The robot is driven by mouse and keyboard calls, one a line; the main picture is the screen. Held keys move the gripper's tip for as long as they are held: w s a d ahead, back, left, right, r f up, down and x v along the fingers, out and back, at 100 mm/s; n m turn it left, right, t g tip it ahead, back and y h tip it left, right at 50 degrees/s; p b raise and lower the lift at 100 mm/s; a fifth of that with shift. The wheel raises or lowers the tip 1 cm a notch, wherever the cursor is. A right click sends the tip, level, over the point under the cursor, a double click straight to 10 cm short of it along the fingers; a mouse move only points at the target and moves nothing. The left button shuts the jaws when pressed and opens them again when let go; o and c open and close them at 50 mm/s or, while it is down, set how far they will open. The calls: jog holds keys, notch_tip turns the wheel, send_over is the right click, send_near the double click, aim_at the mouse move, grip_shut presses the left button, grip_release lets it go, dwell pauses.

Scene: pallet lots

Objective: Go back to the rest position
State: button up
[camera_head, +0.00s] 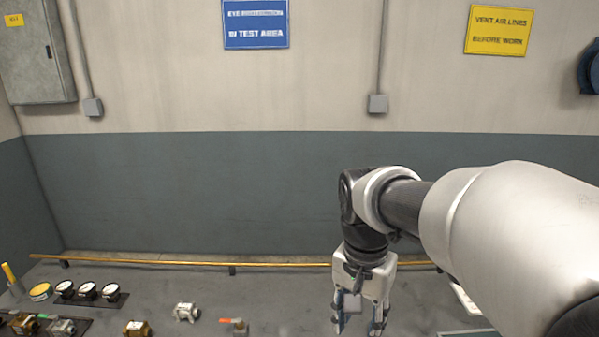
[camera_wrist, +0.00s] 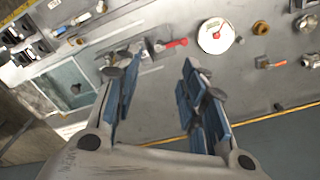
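My gripper (camera_head: 359,327) hangs pointing down over the grey table, right of centre in the head view. In the wrist view, my gripper (camera_wrist: 160,90) shows two blue-padded fingers spread apart with nothing held between them. Bare table shows through the gap. A red-handled valve (camera_wrist: 172,44) lies beyond the fingertips, apart from them. My arm reaches in from the right of the head view and hides part of the table there.
Brass (camera_head: 137,328) and silver fittings (camera_head: 187,312), an orange-handled valve (camera_head: 236,324) and black-rimmed gauges (camera_head: 87,291) lie left of my gripper. A yellow rail (camera_head: 180,262) runs along the table's back, before the wall. A white round gauge (camera_wrist: 216,36) shows in the wrist view.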

jog(key=s+d+n+t, duration=0.2)
jog(key=s+n, duration=0.1)
jog(key=s, duration=0.5)
jog(key=s+d+n+t, duration=0.2)
jog(key=s+n, duration=0.2)
jog(key=s, duration=0.4)
jog(key=shift+s+r+t, duration=0.15)
jog(key=shift+s+t, duration=0.15)
